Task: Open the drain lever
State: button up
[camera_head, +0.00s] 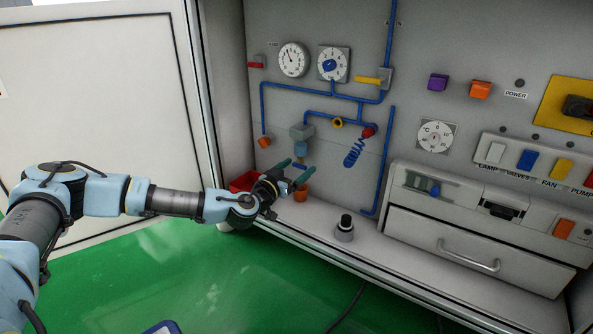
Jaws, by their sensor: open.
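My gripper (296,171) is open, with its two teal fingertips spread and pointing toward the back panel. A small blue bar (300,167) shows between the fingertips, below a grey valve box (301,131); nothing is seen gripped. I cannot tell whether the fingers touch it or are only in front of it. A red lever (256,65) lies level at the panel's upper left. A yellow lever (368,80) lies level on the blue pipe. No readable label shows which of these is the drain lever.
A drawer unit (480,225) fills the right side.

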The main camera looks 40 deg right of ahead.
jog(key=c, duration=1.4)
jog(key=shift+o, duration=0.2)
jog(key=shift+r, duration=0.1)
jog(key=n+p, duration=0.1)
jog(key=n, duration=0.4)
jog(key=r+n+p, duration=0.1)
jog(key=n, duration=0.2)
jog(key=shift+w+a+n+p, duration=0.15)
jog(key=shift+w+n+p, duration=0.15)
jog(key=o, duration=1.4)
jog(key=shift+c, duration=0.2)
